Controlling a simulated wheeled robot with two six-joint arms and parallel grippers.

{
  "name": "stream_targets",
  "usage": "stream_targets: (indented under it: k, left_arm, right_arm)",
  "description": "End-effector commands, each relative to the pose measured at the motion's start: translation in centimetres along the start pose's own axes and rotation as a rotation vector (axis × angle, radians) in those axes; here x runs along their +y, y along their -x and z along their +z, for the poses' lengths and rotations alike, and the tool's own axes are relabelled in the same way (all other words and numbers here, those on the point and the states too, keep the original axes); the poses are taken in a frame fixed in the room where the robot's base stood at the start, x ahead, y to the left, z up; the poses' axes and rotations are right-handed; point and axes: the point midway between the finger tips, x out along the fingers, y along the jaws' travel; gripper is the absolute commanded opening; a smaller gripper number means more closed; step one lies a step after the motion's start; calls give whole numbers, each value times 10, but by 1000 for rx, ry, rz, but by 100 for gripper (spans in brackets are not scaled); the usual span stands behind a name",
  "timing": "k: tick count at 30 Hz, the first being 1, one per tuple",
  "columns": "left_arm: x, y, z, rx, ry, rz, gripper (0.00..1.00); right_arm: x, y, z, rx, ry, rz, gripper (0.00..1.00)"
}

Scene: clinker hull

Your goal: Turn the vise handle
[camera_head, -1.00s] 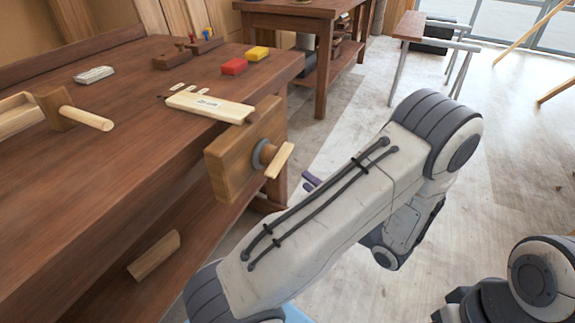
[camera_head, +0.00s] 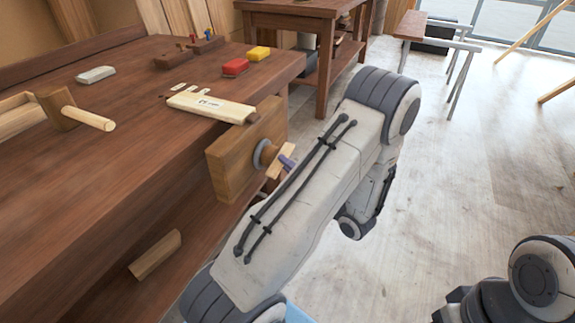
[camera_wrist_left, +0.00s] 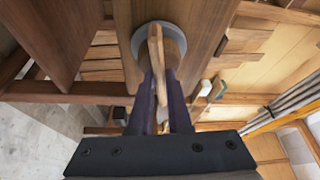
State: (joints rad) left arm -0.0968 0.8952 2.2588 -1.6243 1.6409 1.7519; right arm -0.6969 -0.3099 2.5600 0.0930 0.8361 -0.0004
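The vise (camera_head: 230,165) is a brown wooden jaw block on the bench's right end. Its handle (camera_head: 273,167) is a pale wooden bar on a round hub with a grey collar (camera_head: 258,153). My left gripper (camera_head: 287,162) is at the handle; only a bit of its purple fingers shows past my arm. In the left wrist view, the handle (camera_wrist_left: 158,75) lies between the two purple fingers (camera_wrist_left: 160,85), one on each side. Whether they press on it or stand just clear, I cannot tell. My right gripper is out of view.
Floor right of my left arm is clear.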

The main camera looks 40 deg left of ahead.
Motion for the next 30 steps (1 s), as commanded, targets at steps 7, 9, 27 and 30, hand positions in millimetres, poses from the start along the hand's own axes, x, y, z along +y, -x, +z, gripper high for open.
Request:
stream_targets:
  k: [7,9,27,30]
  left_arm:
    - [-1,0,0,0,-17,8,0]
    - [-3,0,-1,0,-62,27,0]
    - [-2,0,0,1,-171,71,46]
    - [-2,0,0,1,-170,71,46]
  right_arm:
    - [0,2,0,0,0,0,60]
    - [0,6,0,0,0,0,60]
    - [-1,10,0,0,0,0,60]
    - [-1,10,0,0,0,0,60]
